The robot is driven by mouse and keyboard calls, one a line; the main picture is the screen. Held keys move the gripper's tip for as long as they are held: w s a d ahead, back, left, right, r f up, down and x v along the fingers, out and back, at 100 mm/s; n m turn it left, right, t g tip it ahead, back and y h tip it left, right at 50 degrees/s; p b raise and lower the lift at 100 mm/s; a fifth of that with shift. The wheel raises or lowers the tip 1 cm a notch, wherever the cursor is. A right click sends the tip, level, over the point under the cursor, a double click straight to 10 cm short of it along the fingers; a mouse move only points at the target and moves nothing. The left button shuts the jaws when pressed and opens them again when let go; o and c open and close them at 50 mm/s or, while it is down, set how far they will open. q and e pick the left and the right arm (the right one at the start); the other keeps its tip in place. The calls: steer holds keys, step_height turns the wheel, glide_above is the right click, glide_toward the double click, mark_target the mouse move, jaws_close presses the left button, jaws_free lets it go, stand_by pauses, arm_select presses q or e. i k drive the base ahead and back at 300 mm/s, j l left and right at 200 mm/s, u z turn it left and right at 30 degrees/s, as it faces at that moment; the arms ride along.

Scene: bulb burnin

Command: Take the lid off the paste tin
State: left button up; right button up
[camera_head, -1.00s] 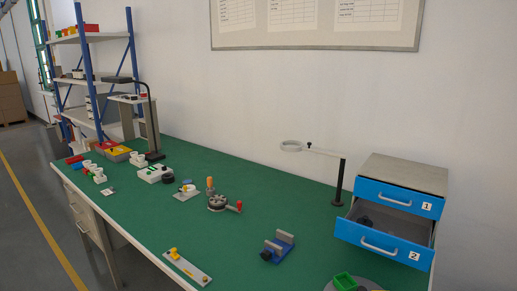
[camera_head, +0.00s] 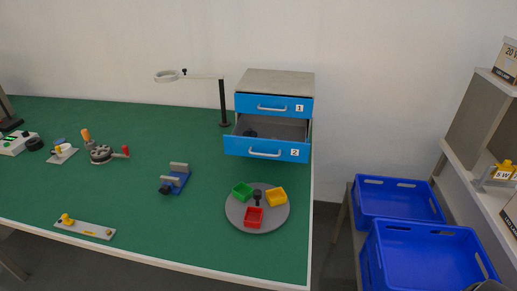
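I cannot pick out a paste tin for certain. A small dark round thing (camera_head: 35,144) lies at the left of the green bench, beside a white box (camera_head: 14,144); it is too small to tell whether it is a lidded tin. Another dark object (camera_head: 250,133) lies inside the open drawer 2 (camera_head: 265,148), partly hidden by the drawer front.
The green bench (camera_head: 135,190) holds a round device with a red handle (camera_head: 101,154), a blue vise (camera_head: 175,180), a grey plate with yellow parts (camera_head: 85,228) and a grey turntable (camera_head: 235,214) with coloured trays. Blue crates (camera_head: 400,200) stand right of the bench.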

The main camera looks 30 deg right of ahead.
mark_target(250, 134)
steer(key=z, duration=0.75)
steer(key=k+l, duration=0.1)
steer(key=k, duration=0.15)
